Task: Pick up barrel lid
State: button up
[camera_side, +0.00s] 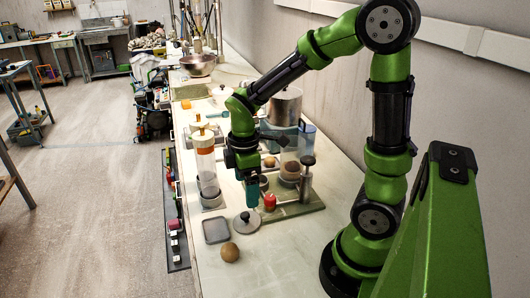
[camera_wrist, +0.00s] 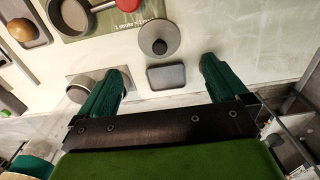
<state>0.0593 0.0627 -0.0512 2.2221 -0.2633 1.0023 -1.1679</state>
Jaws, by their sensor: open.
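A round grey lid with a dark central knob (camera_side: 247,222), which looks like the barrel lid, lies flat on the pale worktop in the side view. It also shows in the wrist view (camera_wrist: 159,38), at upper centre, beyond the fingertips. My gripper (camera_side: 252,205) points down above the worktop, just behind the lid in the side view. In the wrist view its two green fingers (camera_wrist: 164,65) are spread wide with nothing between them. I cannot tell the exact height of the fingertips above the worktop.
A grey square dish (camera_side: 216,230) lies left of the lid, and a brown ball (camera_side: 230,252) is in front. A green board (camera_side: 305,205) holds a metal apparatus with a red knob (camera_side: 270,201). A clear cylinder (camera_side: 206,172) stands left of my gripper.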

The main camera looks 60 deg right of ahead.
aim_at(246, 214)
jog(key=f, duration=1)
jog(key=shift+w+a+f, duration=0.15)
jog(key=shift+w+f, duration=0.05)
jog(key=shift+f, duration=0.15)
jog(key=shift+c, duration=0.3)
jog(key=c, duration=0.9)
notch_tip(246, 214, up, 10)
jog(key=d, duration=0.1)
jog(key=s+d+r+m+t, duration=0.1)
jog(key=d+r+m, duration=0.3)
jog(key=d, duration=0.3)
jog(key=s+d+r+m, duration=0.2)
jog(key=d+r+m, duration=0.2)
jog(key=d, duration=0.3)
jog(key=s+d+r+m+t, duration=0.1)
jog(key=d+r+m, duration=0.3)
jog(key=d, duration=0.2)
jog(key=shift+h, duration=0.3)
jog(key=shift+d+f, duration=0.15)
jog(key=shift+f, duration=1.5)
jog(key=shift+d+f, duration=0.15)
jog(key=shift+f, duration=1.5)
